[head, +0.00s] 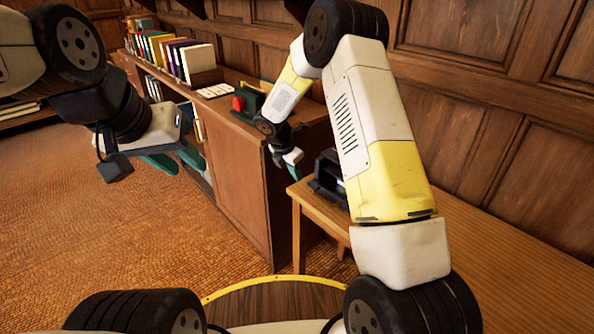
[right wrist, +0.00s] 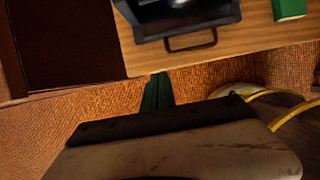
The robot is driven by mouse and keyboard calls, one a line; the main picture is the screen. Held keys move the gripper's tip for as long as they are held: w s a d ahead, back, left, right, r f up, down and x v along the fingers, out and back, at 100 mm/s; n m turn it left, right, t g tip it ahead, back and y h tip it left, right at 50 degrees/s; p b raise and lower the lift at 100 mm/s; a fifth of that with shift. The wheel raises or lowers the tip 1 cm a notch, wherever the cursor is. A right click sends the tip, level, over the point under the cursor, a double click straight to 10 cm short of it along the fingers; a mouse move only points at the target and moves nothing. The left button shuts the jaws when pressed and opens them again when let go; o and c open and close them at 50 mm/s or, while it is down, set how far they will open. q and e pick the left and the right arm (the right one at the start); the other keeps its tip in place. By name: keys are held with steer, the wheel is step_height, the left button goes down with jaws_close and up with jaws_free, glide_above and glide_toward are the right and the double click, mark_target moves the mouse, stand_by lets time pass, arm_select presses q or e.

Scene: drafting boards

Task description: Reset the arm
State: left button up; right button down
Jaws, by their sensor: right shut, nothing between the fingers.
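My right arm reaches forward over the wooden table. Its gripper (head: 295,168) hangs beside the table's far left end, with its green fingers pointing down. In the right wrist view the green fingers (right wrist: 157,92) are together with nothing between them, below the table edge and over the orange carpet. My left gripper (head: 176,160) is raised at the left over open floor. Its two green fingers look apart, and no object shows between them.
A black open-topped box with a handle (right wrist: 190,38) stands on the wooden table (head: 480,240), close to my right gripper. A green block (right wrist: 290,8) lies beside it. A cabinet (head: 238,180) with books (head: 195,62) stands behind. The carpet (head: 90,240) at left is clear.

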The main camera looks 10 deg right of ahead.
steer(key=s+d+r+m+y, duration=0.1)
steer(key=s+d+r+m, duration=0.2)
steer(key=s+r+m, duration=0.6)
steer(key=s+d+r+m+y, duration=0.1)
steer(key=s+d+r+m, duration=0.2)
steer(key=r, duration=0.9)
steer(key=s+r+m+t+y, duration=0.1)
steer(key=s+r+m, duration=0.1)
steer(key=s+m, duration=0.2)
steer(key=s+r+m+t+y, duration=0.1)
steer(key=s+r+m, duration=0.2)
steer(key=s, duration=0.7)
steer(key=s+r+m+t+y, duration=0.1)
steer(key=s+r+m, duration=0.1)
steer(key=s+m, duration=0.3)
steer(key=shift+s+r+m+t+y, duration=0.3)
steer(key=shift+s+y, duration=0.1)
steer(key=shift+s, duration=0.85)
steer(key=shift+d, duration=0.1)
